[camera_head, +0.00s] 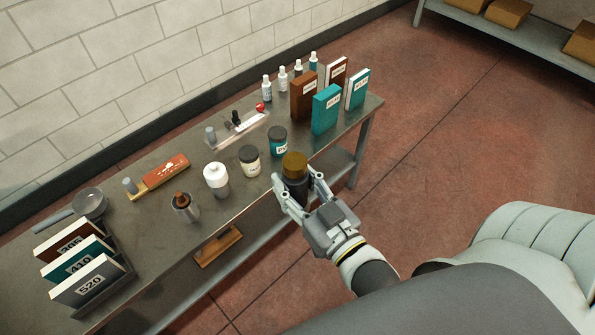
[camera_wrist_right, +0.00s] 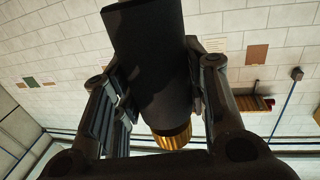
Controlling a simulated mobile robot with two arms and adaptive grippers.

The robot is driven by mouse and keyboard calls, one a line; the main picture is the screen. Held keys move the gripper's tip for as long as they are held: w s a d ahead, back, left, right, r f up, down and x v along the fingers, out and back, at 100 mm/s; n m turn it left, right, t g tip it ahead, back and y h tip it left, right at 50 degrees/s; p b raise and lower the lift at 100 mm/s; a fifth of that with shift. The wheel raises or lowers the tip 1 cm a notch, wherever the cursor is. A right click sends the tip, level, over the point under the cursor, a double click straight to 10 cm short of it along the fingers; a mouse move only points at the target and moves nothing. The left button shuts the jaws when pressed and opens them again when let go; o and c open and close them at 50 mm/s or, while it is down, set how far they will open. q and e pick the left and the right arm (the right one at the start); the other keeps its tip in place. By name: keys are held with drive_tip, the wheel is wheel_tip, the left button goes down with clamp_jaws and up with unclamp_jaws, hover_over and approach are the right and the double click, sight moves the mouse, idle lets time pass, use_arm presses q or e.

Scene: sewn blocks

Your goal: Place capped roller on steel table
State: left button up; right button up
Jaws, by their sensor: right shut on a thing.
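The capped roller is a dark cylinder with a gold-brown cap (camera_head: 294,160). My right gripper (camera_head: 298,190) is shut on its dark body, with the cap up in the head view. In the right wrist view the dark body (camera_wrist_right: 150,60) sits between both fingers, with the ribbed gold cap (camera_wrist_right: 173,137) at one end. The steel table (camera_head: 140,226) runs along the wall. The gripper and roller are at the table's front edge; I cannot tell whether the roller touches the table. My left gripper is not in view.
Near the roller stand a teal-labelled jar (camera_head: 278,141), a cream-labelled jar (camera_head: 250,159) and a white-topped bottle (camera_head: 216,178). Boxes (camera_head: 326,109) stand at the right end and books (camera_head: 88,279) at the left. Bare tabletop shows left of a small metal cup (camera_head: 186,208).

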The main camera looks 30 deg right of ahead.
drive_tip(key=w+a+r+n+g+y, duration=0.2)
drive_tip(key=w+a+n+g+y, duration=0.1)
drive_tip(key=a+n+g+y, duration=0.2)
drive_tip(key=w+a+r+n+g+y, duration=0.2)
drive_tip(key=w+a+n+g+y, duration=0.2)
drive_tip(key=a+y, duration=0.5)
drive_tip(key=shift+w+a+r+n+g, duration=0.15)
drive_tip(key=shift+a+r+n+g, duration=0.25)
drive_tip(key=shift+a+n, duration=0.6)
drive_tip(key=shift+d+n+y, duration=0.25)
drive_tip(key=shift+n+y, duration=0.05)
drive_tip(key=shift+n, duration=0.1)
drive_tip(key=shift+d+g, duration=0.1)
drive_tip(key=shift+g, duration=0.3)
